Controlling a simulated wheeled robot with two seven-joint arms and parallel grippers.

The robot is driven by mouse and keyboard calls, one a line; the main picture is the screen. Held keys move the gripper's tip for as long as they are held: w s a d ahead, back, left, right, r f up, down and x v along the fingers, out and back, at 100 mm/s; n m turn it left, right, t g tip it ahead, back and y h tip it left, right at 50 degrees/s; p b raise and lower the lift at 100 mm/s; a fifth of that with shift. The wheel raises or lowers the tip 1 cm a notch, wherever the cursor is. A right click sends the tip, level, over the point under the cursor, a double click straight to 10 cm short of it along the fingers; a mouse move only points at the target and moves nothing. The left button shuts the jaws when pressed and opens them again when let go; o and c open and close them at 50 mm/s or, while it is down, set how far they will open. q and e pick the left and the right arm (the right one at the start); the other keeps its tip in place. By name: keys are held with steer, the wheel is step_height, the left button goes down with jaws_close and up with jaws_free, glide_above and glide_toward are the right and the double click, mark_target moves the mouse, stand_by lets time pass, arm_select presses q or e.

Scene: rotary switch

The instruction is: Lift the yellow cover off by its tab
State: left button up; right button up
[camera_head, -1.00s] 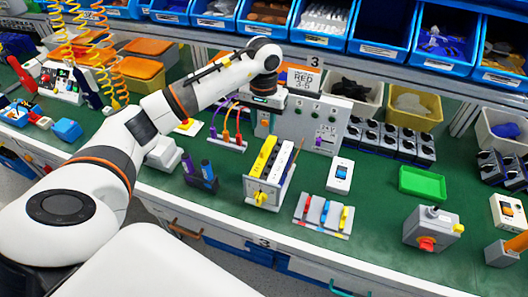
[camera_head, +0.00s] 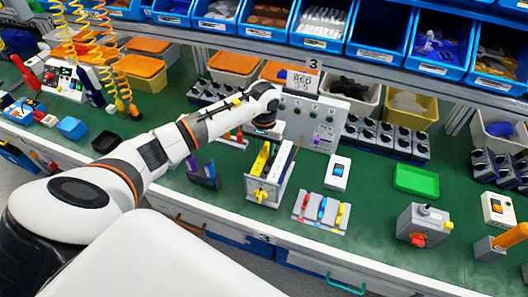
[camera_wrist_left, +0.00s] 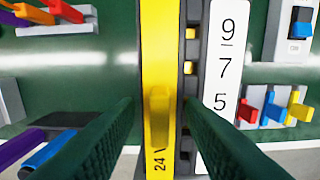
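The yellow cover (camera_head: 261,160) is a long upright strip on the grey switch block, beside a white strip (camera_head: 279,161) with figures. In the left wrist view the cover (camera_wrist_left: 160,45) runs down the middle, marked "24" low down. A raised yellow tab (camera_wrist_left: 159,108) stands on it. My left gripper (camera_wrist_left: 160,108) is open, with one dark green finger on each side of the tab and gaps between. In the head view the fingers are hidden behind my wrist. My right gripper is not in view.
A yellow knob (camera_head: 261,195) sits on the block's front. Coloured levers (camera_head: 321,211) and a blue rocker switch (camera_head: 337,172) stand to the right. A grey panel (camera_head: 313,120) with a "RED 3-5" card (camera_head: 303,80) is behind.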

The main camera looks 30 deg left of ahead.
arm_select(q)
jaws_close()
steer(key=shift+r, duration=0.2)
step_height(320, 180, up, 10)
steer(key=b, duration=0.3)
step_height(320, 180, up, 6)
steer(key=p, duration=0.3)
glide_above(264, 148)
steer(key=shift+f, duration=0.15)
